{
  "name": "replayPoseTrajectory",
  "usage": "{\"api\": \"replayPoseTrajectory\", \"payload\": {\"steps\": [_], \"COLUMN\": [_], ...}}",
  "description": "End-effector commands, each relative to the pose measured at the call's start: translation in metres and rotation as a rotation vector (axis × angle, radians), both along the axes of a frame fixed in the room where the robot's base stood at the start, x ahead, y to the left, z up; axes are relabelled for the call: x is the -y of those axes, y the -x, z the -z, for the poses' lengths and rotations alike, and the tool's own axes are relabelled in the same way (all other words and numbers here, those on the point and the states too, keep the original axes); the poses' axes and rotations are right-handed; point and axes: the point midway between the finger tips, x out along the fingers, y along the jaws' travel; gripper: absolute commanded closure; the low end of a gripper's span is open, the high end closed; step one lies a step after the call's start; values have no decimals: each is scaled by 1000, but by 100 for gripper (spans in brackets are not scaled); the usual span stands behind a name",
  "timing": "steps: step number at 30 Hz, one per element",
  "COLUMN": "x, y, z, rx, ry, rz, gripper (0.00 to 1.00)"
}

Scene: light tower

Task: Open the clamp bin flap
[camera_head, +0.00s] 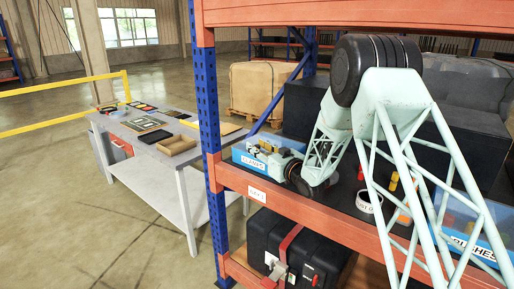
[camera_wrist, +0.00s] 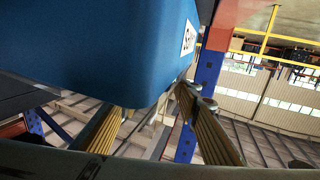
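The clamp bin (camera_head: 243,158) is a blue bin with a white "CLAMPS" label, at the left end of the rack's upper shelf. My gripper (camera_head: 269,150) is at its right side and top, and partly covers it. In the wrist view the bin (camera_wrist: 90,45) fills the upper left as a large blue surface, with part of its label at the right edge. My gripper (camera_wrist: 152,105) shows there with two ribbed yellow fingers spread apart and nothing seen between them. The right fingertip is close to the bin's lower right corner; I cannot tell whether it touches. I cannot make out the flap.
The blue rack upright (camera_head: 207,120) stands just left of the bin, and an orange beam (camera_head: 360,13) runs above. A tape roll (camera_head: 368,205), small bottles and a brushes bin (camera_head: 474,250) are to the right. A dark case (camera_head: 300,248) is below. A table (camera_head: 160,175) stands left.

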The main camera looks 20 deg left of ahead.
Motion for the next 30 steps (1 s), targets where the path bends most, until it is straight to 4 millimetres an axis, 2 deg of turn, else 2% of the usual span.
{"api": "replayPoseTrajectory", "payload": {"steps": [7,16,23,30], "x": [0,0,-2,-18], "y": [0,0,1,11], "z": [0,0,-1,-7], "rx": [0,0,-3,-28], "ry": [0,0,-1,-9], "rz": [0,0,-2,-20], "gripper": [72,100,100,100]}}
